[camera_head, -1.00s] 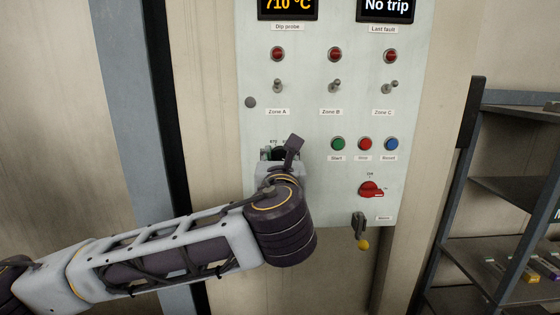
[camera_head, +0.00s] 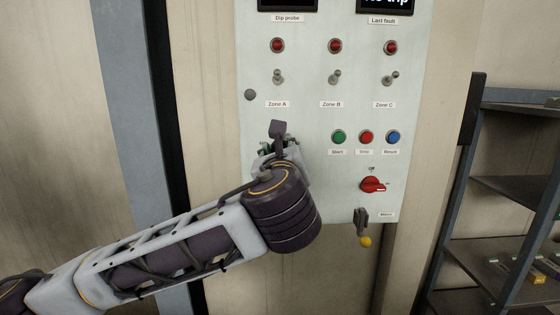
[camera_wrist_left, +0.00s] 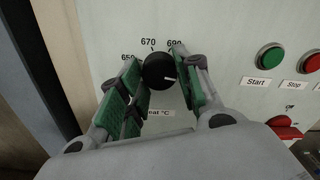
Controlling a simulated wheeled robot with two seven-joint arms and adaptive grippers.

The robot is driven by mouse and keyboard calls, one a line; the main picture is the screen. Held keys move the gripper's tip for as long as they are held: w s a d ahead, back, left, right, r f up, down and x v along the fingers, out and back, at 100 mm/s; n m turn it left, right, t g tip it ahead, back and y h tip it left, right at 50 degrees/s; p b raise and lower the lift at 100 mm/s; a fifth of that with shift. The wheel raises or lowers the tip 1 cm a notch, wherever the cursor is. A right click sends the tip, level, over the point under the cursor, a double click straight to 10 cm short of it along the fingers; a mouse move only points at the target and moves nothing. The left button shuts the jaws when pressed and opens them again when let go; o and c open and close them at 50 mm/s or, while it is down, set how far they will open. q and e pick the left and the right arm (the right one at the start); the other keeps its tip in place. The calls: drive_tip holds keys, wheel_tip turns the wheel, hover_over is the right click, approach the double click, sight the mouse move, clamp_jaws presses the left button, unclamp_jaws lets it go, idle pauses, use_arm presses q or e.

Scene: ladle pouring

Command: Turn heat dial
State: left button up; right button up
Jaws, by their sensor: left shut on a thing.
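The heat dial (camera_wrist_left: 159,71) is a round black knob with a white pointer line, on the pale control panel (camera_head: 315,190). In the left wrist view it sits between the green-padded fingers of my left gripper (camera_wrist_left: 156,84), which is shut on it. The pointer line lies toward the right. Scale marks 650, 670 and 690 show above the dial, and a partly covered label ends in "°C" below it. In the head view my left gripper (camera_head: 280,147) is at the panel's lower left, and my wrist hides the dial. My right gripper is not in view.
Start, Stop and Reset buttons (camera_head: 366,137) sit right of the gripper. Zone toggles (camera_head: 335,77) are above. A dark shelf rack (camera_head: 510,190) stands at the right.

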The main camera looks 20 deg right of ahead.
use_arm(q)
drive_tip(key=n+b, duration=0.2)
drive_tip(key=n, duration=0.3)
drive_tip(key=shift+b, duration=0.4)
drive_tip(key=o, duration=1)
drive_tip(key=shift+o, duration=0.2)
drive_tip(key=v, duration=1.2)
